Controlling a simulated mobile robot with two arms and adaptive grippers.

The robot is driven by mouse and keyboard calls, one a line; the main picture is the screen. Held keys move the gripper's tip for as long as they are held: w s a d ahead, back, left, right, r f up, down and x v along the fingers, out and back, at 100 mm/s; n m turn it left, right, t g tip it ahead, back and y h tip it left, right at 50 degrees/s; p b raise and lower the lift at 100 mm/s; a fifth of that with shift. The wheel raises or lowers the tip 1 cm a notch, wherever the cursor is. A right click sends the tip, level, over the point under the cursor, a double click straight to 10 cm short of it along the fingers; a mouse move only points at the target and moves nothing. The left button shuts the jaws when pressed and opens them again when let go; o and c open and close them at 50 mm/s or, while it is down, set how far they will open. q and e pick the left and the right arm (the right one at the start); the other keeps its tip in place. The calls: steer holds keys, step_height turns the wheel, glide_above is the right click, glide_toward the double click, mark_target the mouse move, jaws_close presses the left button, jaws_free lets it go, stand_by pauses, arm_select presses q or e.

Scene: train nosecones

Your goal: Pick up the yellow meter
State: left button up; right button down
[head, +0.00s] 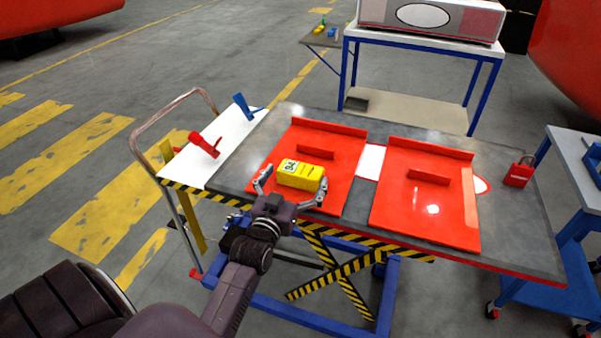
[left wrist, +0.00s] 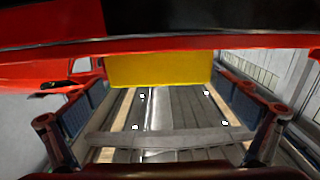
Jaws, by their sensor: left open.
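The yellow meter (head: 300,175), a box with a small white display on top, lies on the left red tray (head: 341,160) on the cart. My left gripper (head: 292,192) is open, with its two fingers spread at the two ends of the meter's near side. In the left wrist view the meter (left wrist: 158,69) shows as a yellow block ahead, between the open fingers (left wrist: 160,115). I cannot tell whether the fingers touch it. My right gripper is not in view.
A second red tray (head: 425,215) lies to the right on the grey cart top (head: 520,235). A red padlock (head: 519,172) stands near its right edge. Red and blue clamp-like pieces (head: 204,144) are at the left, by the cart's handle.

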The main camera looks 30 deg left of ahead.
arm_select(q)
steer(key=shift+w, duration=0.2)
steer(key=shift+c, duration=0.6)
steer(key=c, duration=1.3)
steer(key=shift+o, duration=0.2)
steer(key=shift+r, duration=0.1)
